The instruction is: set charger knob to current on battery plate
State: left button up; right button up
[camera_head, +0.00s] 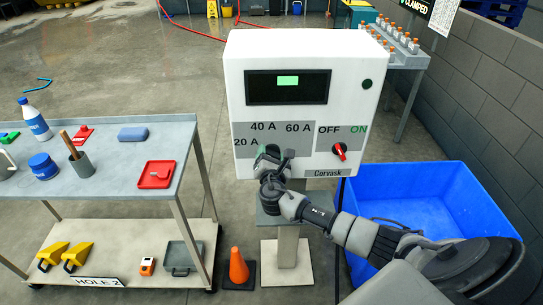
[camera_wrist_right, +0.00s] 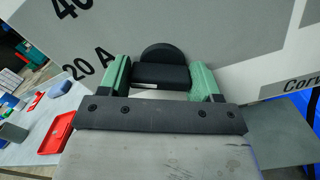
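The charger (camera_head: 302,107) is a white box with a lit green display and a grey scale marked 20 A, 40 A and 60 A. Its black current knob (camera_wrist_right: 160,75) sits below the scale in the right wrist view. My right gripper (camera_head: 270,160) is at the knob and mostly hides it in the head view. The knob's pointer is hidden. I see no readable battery plate. My left gripper is out of view.
A red OFF/ON switch (camera_head: 340,150) is right of the scale. A blue bin (camera_head: 430,180) stands at the right. A grey cart (camera_head: 110,185) with several items is at the left, with an orange cone (camera_head: 238,267) beside it and a HOLE 2 sign (camera_head: 98,282) low on it.

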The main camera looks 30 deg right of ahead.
jog(key=c, duration=0.5)
jog(key=shift+o, duration=0.2)
jog(key=shift+f+m+b, duration=0.2)
jog(key=shift+m+b, duration=0.7)
jog(key=shift+b, duration=0.05)
jog(key=shift+m+b, duration=1.2)
jog(key=m+b, duration=0.3)
jog(key=m, duration=0.1)
jog(key=shift+m+b, duration=0.3)
jog(key=shift+b, duration=0.1)
jog(key=m+b, duration=0.3)
jog(key=m, duration=0.1)
jog(key=shift+m, duration=0.3)
jog(key=shift+r+m+b, duration=0.15)
jog(key=shift+m+b, duration=1.15)
jog(key=shift+m, duration=1)
jog(key=shift+d, duration=0.1)
